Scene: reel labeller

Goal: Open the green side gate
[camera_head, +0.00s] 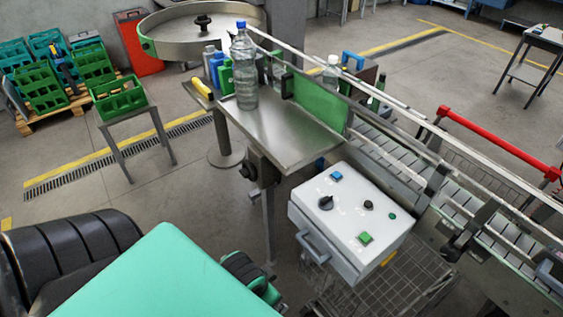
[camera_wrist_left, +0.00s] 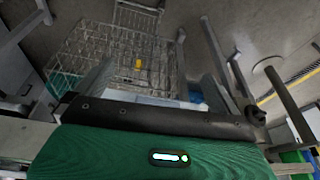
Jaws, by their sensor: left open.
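The green side gate (camera_head: 318,104) is an upright translucent green panel in the head view. It stands along the conveyor side of the steel plate (camera_head: 283,133), in line with the rail. My left arm shows at the bottom left of the head view, well short of the gate, and its fingers cannot be made out there. In the left wrist view my left gripper (camera_wrist_left: 148,72) has its grey fingers spread apart with nothing held between them. The gate cannot be made out clearly in that view. My right gripper is in neither view.
A clear bottle (camera_head: 244,72) with a blue cap stands on the plate left of the gate. A white control box (camera_head: 350,215) with knobs and buttons is in front. A wire basket (camera_wrist_left: 120,52) is below. The conveyor (camera_head: 400,160) runs to the right.

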